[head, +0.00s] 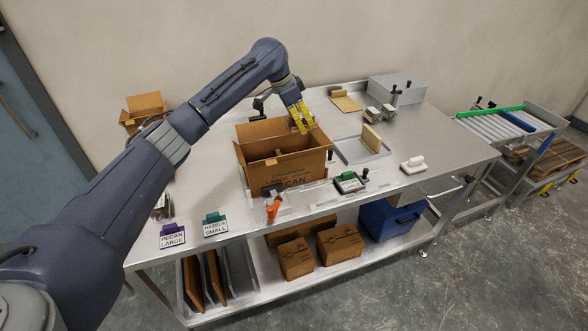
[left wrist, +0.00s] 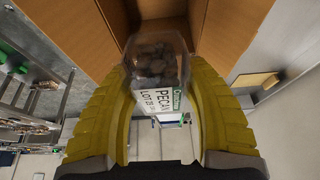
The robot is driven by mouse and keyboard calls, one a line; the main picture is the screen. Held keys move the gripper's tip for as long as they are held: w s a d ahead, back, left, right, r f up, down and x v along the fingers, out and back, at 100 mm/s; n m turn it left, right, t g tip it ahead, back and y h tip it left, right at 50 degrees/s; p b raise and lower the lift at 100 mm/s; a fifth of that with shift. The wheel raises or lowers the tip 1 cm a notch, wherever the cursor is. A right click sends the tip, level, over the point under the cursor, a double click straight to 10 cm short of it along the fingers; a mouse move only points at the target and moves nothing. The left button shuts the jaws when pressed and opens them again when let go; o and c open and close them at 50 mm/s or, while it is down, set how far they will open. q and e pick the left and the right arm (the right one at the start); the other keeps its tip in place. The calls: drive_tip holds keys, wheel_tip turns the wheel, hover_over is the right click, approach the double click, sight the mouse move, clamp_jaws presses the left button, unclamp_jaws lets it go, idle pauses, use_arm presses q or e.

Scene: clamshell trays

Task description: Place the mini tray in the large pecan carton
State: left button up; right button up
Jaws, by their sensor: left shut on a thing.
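My left gripper (head: 303,122) is at the upper right side of the open pecan carton (head: 290,174), over its opening, fingers pointing down. In the left wrist view its yellow fingers (left wrist: 160,95) are shut on a clear mini tray (left wrist: 157,62) with dark nuts inside and a white label reading PECAN. The brown carton walls (left wrist: 108,28) show around and beyond the tray. In the head view the tray is hidden by the gripper. The carton's inside is partly shaded, so its contents cannot be told. My right gripper is not in view.
A purple PECAN LARGE sign (head: 172,235) and a green HAZEL SMALL sign (head: 215,224) stand at the table's front left. An orange-handled tool (head: 273,208) lies in front of the carton. A metal tray (head: 361,150) is right of it. Another open carton (head: 146,107) stands at the back left.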

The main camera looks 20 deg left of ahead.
use_arm(q)
wheel_tip(320, 180, down, 18)
drive_tip(key=shift+r, duration=0.1)
idle(0.6)
drive_tip(key=o, duration=1.3)
drive_tip(key=v, duration=1.2)
drive_tip(key=shift+d, duration=0.1)
